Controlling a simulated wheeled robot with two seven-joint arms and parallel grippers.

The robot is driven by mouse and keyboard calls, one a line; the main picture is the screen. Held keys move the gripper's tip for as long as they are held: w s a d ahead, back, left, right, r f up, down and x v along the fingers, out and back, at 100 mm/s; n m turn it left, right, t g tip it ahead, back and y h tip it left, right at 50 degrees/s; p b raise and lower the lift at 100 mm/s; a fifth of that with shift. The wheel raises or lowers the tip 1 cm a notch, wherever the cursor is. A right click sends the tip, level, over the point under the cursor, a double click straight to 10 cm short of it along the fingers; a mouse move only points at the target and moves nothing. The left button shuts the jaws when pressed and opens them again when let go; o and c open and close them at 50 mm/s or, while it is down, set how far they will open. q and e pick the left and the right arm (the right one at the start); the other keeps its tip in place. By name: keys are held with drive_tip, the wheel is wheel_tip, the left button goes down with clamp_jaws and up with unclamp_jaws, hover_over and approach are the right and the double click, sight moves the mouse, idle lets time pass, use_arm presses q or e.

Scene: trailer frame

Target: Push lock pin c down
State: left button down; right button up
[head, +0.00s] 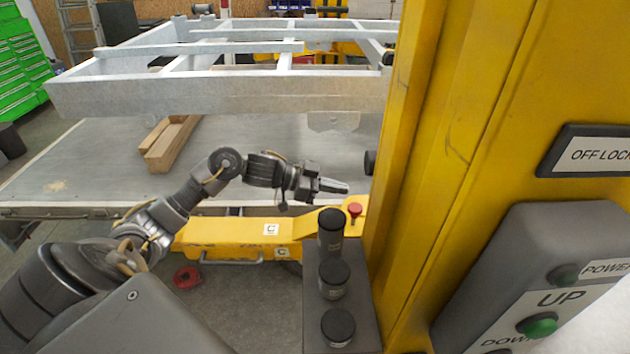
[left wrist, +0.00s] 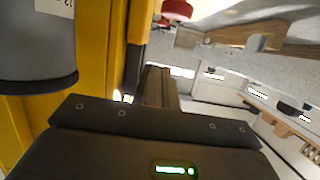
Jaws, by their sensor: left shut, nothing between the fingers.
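The lock pin c, a red-topped knob (head: 354,210), stands on the yellow lift arm (head: 240,233) beside the yellow column. The arm carries white labels marked C. The closed fingers (left wrist: 156,84) also show in the left wrist view. My right gripper is not in view.
The yellow column (head: 430,160) blocks the right side, with a grey control box (head: 540,270) on it. Several black cylinders, one here (head: 334,278), stand in front of the arm. A grey trailer frame (head: 220,95) and wooden blocks (head: 172,142) lie behind. A red ring (head: 187,277) lies on the floor.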

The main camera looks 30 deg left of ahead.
sight(349, 212)
use_arm(q)
drive_tip(key=f, duration=0.1)
drive_tip(key=w+d+f+p, duration=0.1)
drive_tip(key=f, duration=0.1)
drive_tip(key=w+d+f+p, duration=0.1)
drive_tip(key=f, duration=0.1)
drive_tip(key=shift+w+d, duration=0.1)
drive_tip(key=shift+d, duration=0.15)
wheel_tip(349, 212, down, 4)
drive_tip(key=shift+r+b, duration=0.1)
drive_tip(key=shift+b, duration=0.95)
drive_tip(key=shift+r, duration=0.1)
